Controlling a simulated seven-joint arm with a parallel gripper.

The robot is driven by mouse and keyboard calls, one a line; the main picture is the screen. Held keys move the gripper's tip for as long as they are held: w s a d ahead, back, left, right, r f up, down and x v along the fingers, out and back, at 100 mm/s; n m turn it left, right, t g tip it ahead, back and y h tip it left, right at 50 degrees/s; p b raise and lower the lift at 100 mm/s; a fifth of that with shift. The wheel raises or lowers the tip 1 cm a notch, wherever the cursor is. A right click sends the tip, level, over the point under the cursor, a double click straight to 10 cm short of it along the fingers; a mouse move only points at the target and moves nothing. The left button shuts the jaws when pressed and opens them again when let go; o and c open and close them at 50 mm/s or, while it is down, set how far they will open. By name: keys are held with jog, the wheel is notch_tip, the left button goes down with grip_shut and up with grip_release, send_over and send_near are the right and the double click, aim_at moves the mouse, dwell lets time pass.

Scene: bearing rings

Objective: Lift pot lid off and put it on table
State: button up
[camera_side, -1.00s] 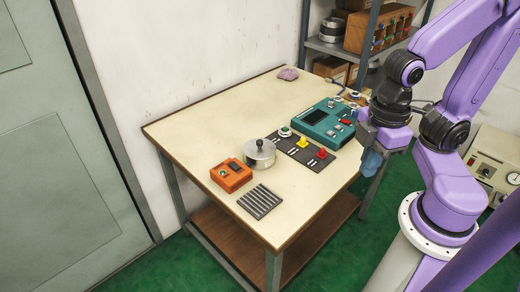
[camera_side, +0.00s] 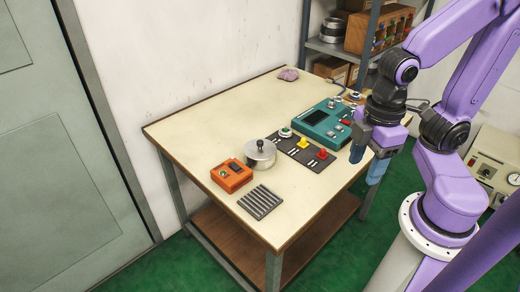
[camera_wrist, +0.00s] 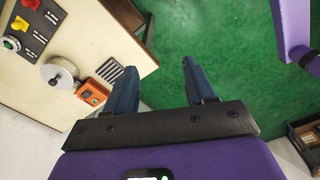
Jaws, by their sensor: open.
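The silver pot (camera_side: 260,159) stands on the table (camera_side: 215,112) near its middle front. Its lid (camera_side: 259,148) sits on top with a dark round knob. In the wrist view the pot with its lid (camera_wrist: 60,73) shows at the left, beyond the left finger. My gripper (camera_side: 367,168) is at the table's right edge, well to the right of the pot. In the wrist view my gripper (camera_wrist: 162,82) has its blue fingers wide apart, with only green floor between and beyond them. It is empty.
An orange box (camera_side: 231,176) and a grey ribbed pad (camera_side: 260,201) lie close to the pot. A dark panel with coloured knobs (camera_side: 303,152) and a teal device (camera_side: 326,124) stand to its right. A pink lump (camera_side: 288,74) lies at the back. The table's left part is bare.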

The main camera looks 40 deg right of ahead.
jog(key=w+a+r, duration=0.1)
jog(key=w+a, duration=0.3)
jog(key=w, duration=0.7)
jog(key=n, duration=0.2)
send_over(260, 141)
jog(key=f, duration=1.6)
jog(key=shift+w+d, duration=0.1)
jog(key=shift+w, duration=0.2)
jog(key=f, duration=0.4)
jog(key=shift+s+f, duration=0.2)
jog(key=shift+s, duration=0.2)
jog(key=shift+a+f, duration=0.2)
jog(key=shift+f, duration=0.25)
grip_shut()
